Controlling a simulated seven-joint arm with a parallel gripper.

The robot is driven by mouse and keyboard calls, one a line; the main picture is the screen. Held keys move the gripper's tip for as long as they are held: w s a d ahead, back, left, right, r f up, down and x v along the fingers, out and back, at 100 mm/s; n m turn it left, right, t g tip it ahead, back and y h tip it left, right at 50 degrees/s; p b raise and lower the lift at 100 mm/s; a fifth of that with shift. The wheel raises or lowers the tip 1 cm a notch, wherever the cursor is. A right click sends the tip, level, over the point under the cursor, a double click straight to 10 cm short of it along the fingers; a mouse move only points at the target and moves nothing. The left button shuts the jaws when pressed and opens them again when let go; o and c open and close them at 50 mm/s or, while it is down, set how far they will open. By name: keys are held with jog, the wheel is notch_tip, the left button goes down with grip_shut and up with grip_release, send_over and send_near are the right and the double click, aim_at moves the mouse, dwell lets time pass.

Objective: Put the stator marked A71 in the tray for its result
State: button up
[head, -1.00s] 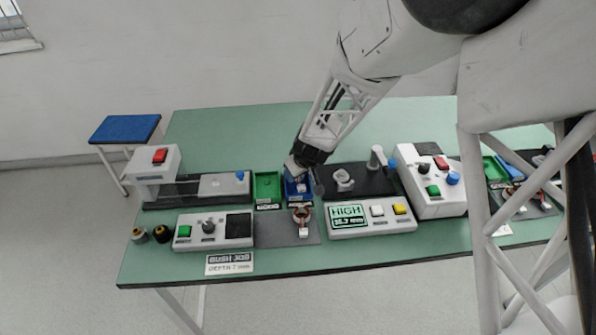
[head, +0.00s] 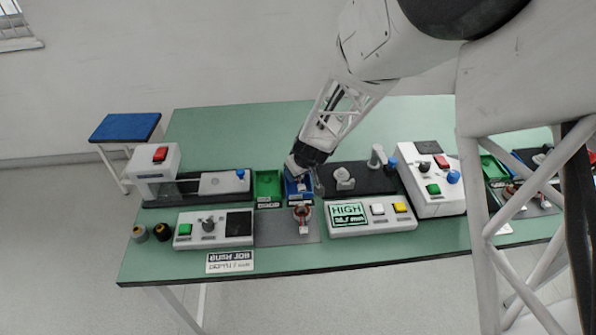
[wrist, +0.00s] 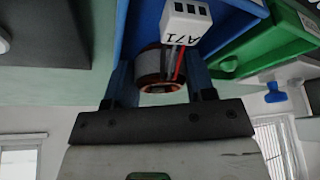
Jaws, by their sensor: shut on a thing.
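The stator marked A71 (wrist: 160,68) is a ring with copper windings, red and dark wires and a white connector lettered A71. My gripper (wrist: 161,82) is shut on it, one finger on each side, in the wrist view. In the head view my gripper (head: 302,178) is over the blue tray (head: 288,197), which partly hides behind it; the held stator is hard to make out there. The blue tray also shows at the top of the wrist view (wrist: 135,25), close to the stator. A green tray (head: 267,182) stands just left of the blue one. The tester display (head: 348,214) reads HIGH.
Another stator (head: 303,213) lies on the grey mat (head: 275,229) in front of the trays. A dark plate (head: 375,184) with a pale fixture is to the right. A press (head: 153,170) stands at left. The back of the green table (head: 230,130) is clear.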

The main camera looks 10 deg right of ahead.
jog(key=shift+s+d+f, duration=0.2)
jog(key=shift+s+f, duration=0.25)
jog(key=shift+f, duration=0.25)
jog(key=o, duration=0.9)
jog(key=shift+o, duration=0.2)
jog(key=shift+d+r, duration=0.1)
jog(key=shift+o, duration=1)
jog(key=v, duration=0.4)
jog(key=w+v, duration=0.1)
jog(key=v, duration=0.2)
jog(key=shift+a+r, duration=0.2)
jog(key=shift+s+r, duration=0.2)
jog(key=shift+r, duration=0.5)
jog(key=shift+r, duration=0.1)
